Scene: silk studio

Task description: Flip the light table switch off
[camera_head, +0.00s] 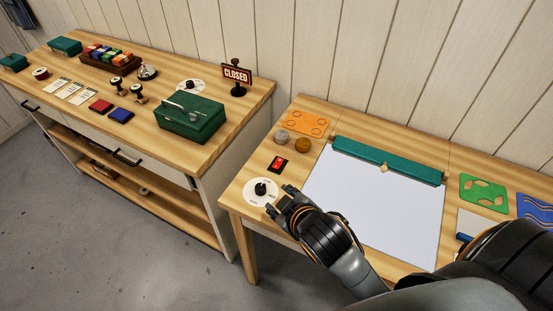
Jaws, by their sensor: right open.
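The light table (372,205) is a pale panel with a teal bar (388,160) along its back edge, set on the right wooden table. A small red rocker switch (278,164) in a black frame sits to the left of the panel. Below it is a white round dial (256,193) with a black knob. My right gripper (280,199) is open and empty, just right of the dial and below the switch. It looks apart from the switch; contact with the dial cannot be told. My left gripper is not in view.
An orange stencil (303,123) and two round pieces (302,145) lie behind the switch. Green (483,193) and blue (537,208) stencils lie at the right. A higher counter (157,150) at left holds a green box (190,119) and a CLOSED sign (236,75).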

